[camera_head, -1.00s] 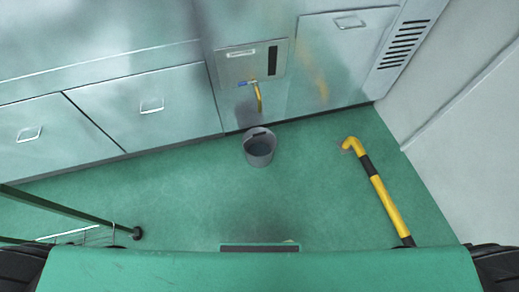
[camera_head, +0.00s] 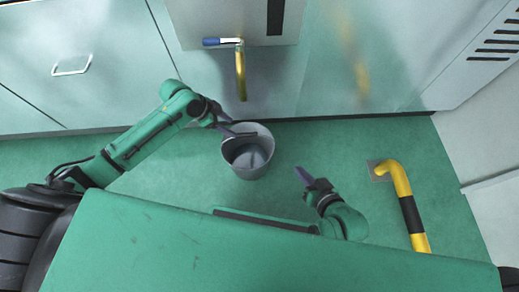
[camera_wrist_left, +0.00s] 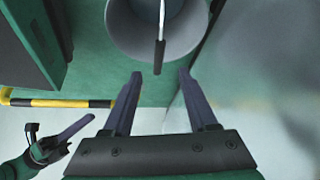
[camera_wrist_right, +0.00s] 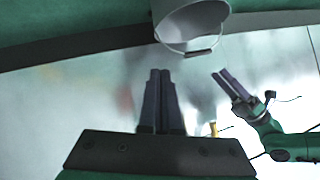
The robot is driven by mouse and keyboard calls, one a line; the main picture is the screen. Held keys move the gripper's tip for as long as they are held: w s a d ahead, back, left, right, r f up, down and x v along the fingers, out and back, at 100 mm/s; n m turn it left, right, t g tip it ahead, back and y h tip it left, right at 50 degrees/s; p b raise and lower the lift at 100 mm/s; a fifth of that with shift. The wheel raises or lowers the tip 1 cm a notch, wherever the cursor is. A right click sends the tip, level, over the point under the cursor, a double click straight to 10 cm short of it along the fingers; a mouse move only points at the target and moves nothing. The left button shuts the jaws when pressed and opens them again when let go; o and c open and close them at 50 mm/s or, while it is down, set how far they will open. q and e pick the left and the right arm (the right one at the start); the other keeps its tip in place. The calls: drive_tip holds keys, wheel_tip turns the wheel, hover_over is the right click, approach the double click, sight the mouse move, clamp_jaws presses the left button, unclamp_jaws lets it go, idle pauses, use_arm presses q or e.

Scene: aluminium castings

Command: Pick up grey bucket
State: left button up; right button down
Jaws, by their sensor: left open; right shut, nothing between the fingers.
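The grey bucket (camera_head: 256,170) stands upright on the green floor below the tap. In the left wrist view the bucket (camera_wrist_left: 125,35) is just ahead, with its dark handle (camera_wrist_left: 160,45) crossing its mouth. My left gripper (camera_head: 240,132) is open at the bucket's left rear rim. In its wrist view its fingertips (camera_wrist_left: 160,74) lie on either side of the handle's near end, not closed on it. My right gripper (camera_head: 301,175) is shut and empty, right of the bucket and apart from it. The bucket (camera_wrist_right: 195,22) and its handle (camera_wrist_right: 200,52) also show in the right wrist view.
A brass tap (camera_head: 240,75) with a blue lever overhangs the floor behind the bucket. Metal cabinets (camera_head: 110,65) line the back. A yellow and black pipe (camera_head: 400,185) rises at the right. Floor between bucket and pipe is clear.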

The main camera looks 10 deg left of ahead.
sight(244, 135)
use_arm(q)
drive_tip(key=b+x, duration=0.4)
drive_tip(key=x, duration=0.5)
drive_tip(key=shift+s+d+r+b, duration=0.1)
drive_tip(key=shift+s+d+b, duration=0.1)
drive_tip(key=shift+b, duration=0.1)
use_arm(e)
wheel_tip(244, 135, down, 8)
drive_tip(key=a+m+t+b, duration=0.1)
drive_tip(key=a+t+b, duration=0.1)
drive_tip(key=t+b, duration=0.1)
use_arm(q)
drive_tip(key=x, duration=0.4)
drive_tip(key=shift+w+d+f, duration=0.2)
drive_tip(key=shift+d+f, duration=0.05)
clamp_jaws()
use_arm(e)
drive_tip(key=w+r+t, duration=0.2)
drive_tip(key=w+r, duration=0.2)
drive_tip(key=r, duration=0.1)
drive_tip(key=shift+d+r+y, duration=0.3)
drive_tip(key=shift+d+r, duration=0.1)
drive_tip(key=shift+w, duration=0.1)
